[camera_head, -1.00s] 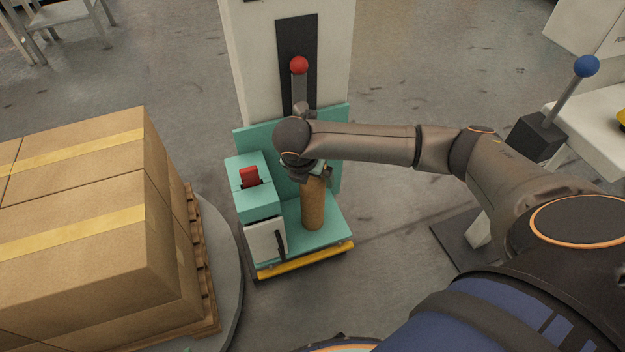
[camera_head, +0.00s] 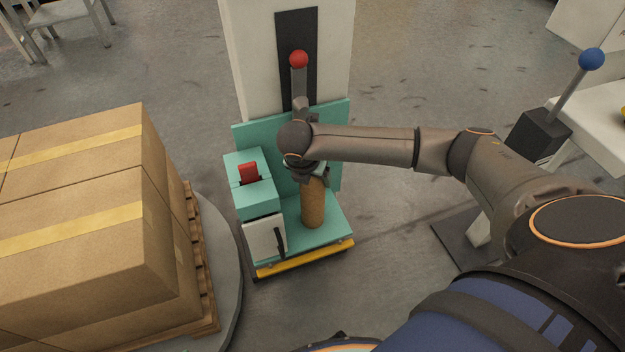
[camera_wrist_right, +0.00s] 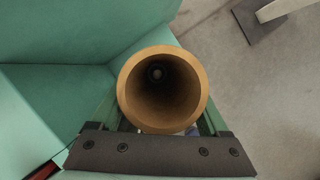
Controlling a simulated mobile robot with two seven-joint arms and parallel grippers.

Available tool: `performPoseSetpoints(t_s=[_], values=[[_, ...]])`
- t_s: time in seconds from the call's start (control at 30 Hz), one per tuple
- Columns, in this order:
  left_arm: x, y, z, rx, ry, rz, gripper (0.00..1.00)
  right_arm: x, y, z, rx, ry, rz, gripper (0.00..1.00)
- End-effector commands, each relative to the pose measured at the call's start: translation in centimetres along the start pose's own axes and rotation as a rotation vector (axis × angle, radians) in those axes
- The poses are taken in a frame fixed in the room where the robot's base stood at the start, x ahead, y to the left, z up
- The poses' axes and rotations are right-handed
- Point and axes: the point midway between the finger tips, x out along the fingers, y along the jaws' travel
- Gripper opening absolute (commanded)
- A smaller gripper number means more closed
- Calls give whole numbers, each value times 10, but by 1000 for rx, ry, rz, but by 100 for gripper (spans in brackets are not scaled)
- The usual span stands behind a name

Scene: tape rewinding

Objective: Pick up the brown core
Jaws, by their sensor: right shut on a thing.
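The brown core (camera_head: 313,205) is an upright hollow tube on the teal machine's platform (camera_head: 331,236). My right gripper (camera_head: 312,172) is at the core's upper end, shut on it. In the right wrist view I look down into the open top of the core (camera_wrist_right: 163,55), with the fingers on either side of it and the gripper (camera_wrist_right: 163,122) close below in the picture. Whether the core's base touches the platform is hard to tell. My left gripper is not in view.
The machine has a teal box with a red switch (camera_head: 249,173) left of the core and a white column (camera_head: 335,60) with a red-knobbed lever (camera_head: 299,60) behind. Taped cardboard boxes (camera_head: 80,230) on a pallet stand at left. A blue-knobbed lever (camera_head: 591,60) is at right.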

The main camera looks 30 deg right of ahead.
Motion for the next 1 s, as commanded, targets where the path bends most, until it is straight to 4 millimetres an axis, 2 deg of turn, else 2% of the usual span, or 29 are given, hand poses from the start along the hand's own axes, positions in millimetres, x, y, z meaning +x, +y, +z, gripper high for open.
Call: performPoseSetpoints(t_s=[0.07,0.37,0.77,1.0], values=[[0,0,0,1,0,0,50,0,0,0,0,0,0,35],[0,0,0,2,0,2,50,0,0,0,0,0,0,1],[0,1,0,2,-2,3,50,-2,0,1,0,0,1,0],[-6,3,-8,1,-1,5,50,-22,-1,7,2,-1,3,0]])
